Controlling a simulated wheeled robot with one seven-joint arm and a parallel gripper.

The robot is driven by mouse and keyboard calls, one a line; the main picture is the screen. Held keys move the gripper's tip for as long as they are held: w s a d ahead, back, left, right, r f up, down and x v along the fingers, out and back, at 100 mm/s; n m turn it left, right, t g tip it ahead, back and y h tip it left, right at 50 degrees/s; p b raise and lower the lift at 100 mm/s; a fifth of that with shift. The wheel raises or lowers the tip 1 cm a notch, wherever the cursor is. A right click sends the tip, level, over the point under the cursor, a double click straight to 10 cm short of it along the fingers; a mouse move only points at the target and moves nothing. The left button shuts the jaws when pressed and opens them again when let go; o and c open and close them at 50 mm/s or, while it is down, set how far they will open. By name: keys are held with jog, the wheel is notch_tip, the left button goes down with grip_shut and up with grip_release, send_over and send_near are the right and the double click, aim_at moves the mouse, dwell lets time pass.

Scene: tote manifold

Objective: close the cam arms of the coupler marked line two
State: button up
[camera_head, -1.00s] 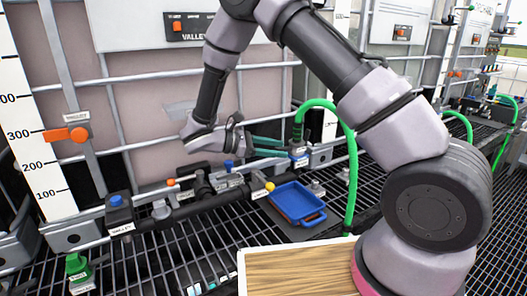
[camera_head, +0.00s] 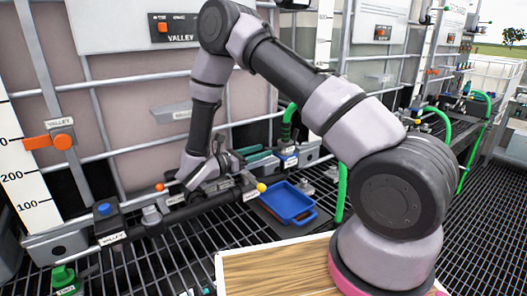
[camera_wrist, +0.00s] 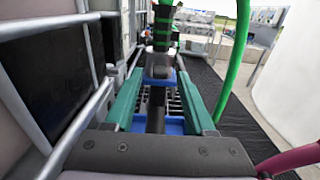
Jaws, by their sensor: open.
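My gripper (camera_wrist: 162,74) is open, its two green fingers pointing forward in the wrist view. Between and just beyond them is a grey coupler (camera_wrist: 159,62) with a dark pipe below it and blue under it. A green hose (camera_wrist: 162,25) with dark bands rises behind it.
A dark pipe (camera_head: 190,208) with orange and yellow knobs runs in front of my gripper. The tote's metal bars (camera_head: 110,79) stand behind. A wooden board (camera_head: 275,272) is in front.

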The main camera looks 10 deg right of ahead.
jog(key=shift+x, duration=0.95)
grip_shut()
jog(key=shift+r, duration=0.1)
jog(key=r+y, duration=0.1)
jog(key=g+y, duration=0.1)
jog(key=y, duration=0.1)
jog(key=shift+w+d+r, duration=0.15)
jog(key=shift+d+r, duration=0.15)
jog(key=shift+r, duration=0.1)
jog(key=y, duration=0.1)
jog(key=d+r+g+y, duration=0.1)
jog(key=shift+w+y, duration=0.15)
jog(key=shift+y, duration=0.25)
jog(key=g+y, duration=0.1)
jog(key=d+r+y, duration=0.1)
jog(key=y, duration=0.1)
jog(key=shift+w+g, duration=0.3)
jog(key=shift+g, duration=0.1)
jog(key=shift+w+d+r+g+y, duration=0.2)
jog(key=shift+d+g+y, duration=0.3)
jog(key=shift+y, duration=0.6)
